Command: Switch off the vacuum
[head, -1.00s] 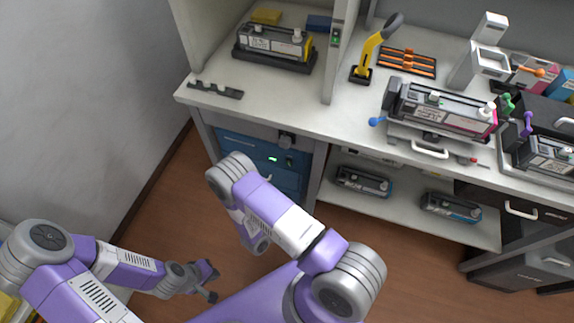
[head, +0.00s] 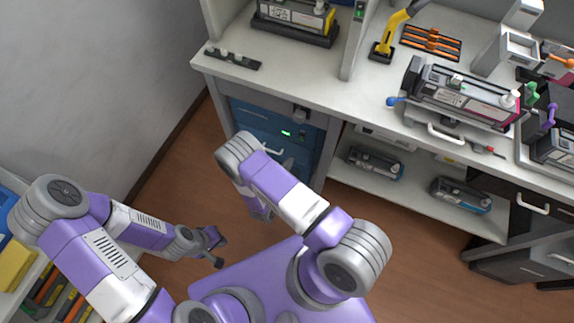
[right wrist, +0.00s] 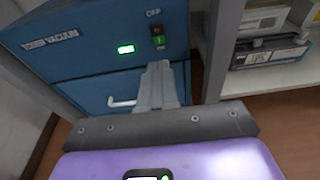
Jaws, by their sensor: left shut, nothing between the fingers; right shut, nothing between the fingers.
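The vacuum is a blue cabinet (head: 262,123) under the bench, labelled as a toner vacuum in the right wrist view (right wrist: 95,40). Its green indicator light (right wrist: 125,49) is lit. To the right of the light is a dark rocker switch (right wrist: 158,37), with OFF above and ON below; its lower part glows green. My right gripper (right wrist: 160,66) is shut and empty, its tips just below the switch in the picture; contact cannot be told. Its fingers are not clear in the head view. My left gripper (head: 219,252) is shut and empty over the floor, away from the cabinet.
The bench (head: 290,82) overhangs the cabinet. A low shelf (head: 420,200) with cartridges stands to its right. The cabinet's handle (right wrist: 122,103) juts out beside my right fingers. A shelf with coloured items (head: 20,262) is at the lower left. Floor in front is free.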

